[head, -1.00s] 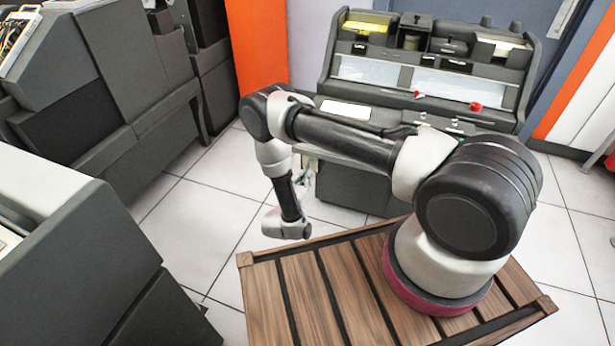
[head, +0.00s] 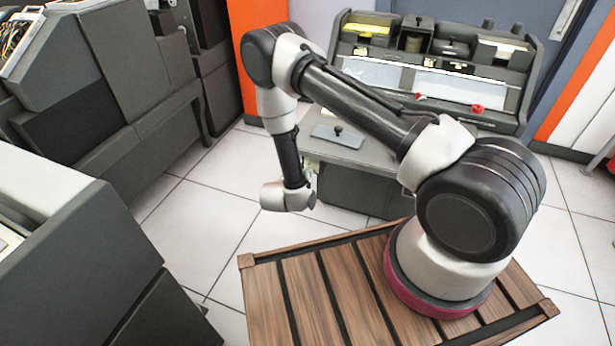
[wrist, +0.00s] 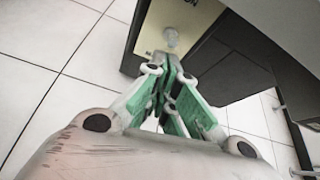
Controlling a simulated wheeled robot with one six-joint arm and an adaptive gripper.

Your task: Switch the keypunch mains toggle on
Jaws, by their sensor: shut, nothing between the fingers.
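The keypunch (head: 365,160) stands at the back right in the head view, its desk partly behind my arm. In the wrist view a cream plate (wrist: 190,22) with "ON" lettering at its top edge sits on a dark panel. A pale, round-tipped toggle (wrist: 171,38) shows on this plate. My gripper (wrist: 166,62) has green-padded fingers, shut and empty, with the tips just below the toggle in the picture. I cannot tell whether they touch it. In the head view the fingers and toggle are mostly hidden by my wrist.
A flat plate with a black knob (head: 338,131) lies on the keypunch desk. Dark cabinets (head: 110,75) stand at the left, and another grey machine (head: 80,260) is at the near left. Tiled floor (head: 215,225) is free between them.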

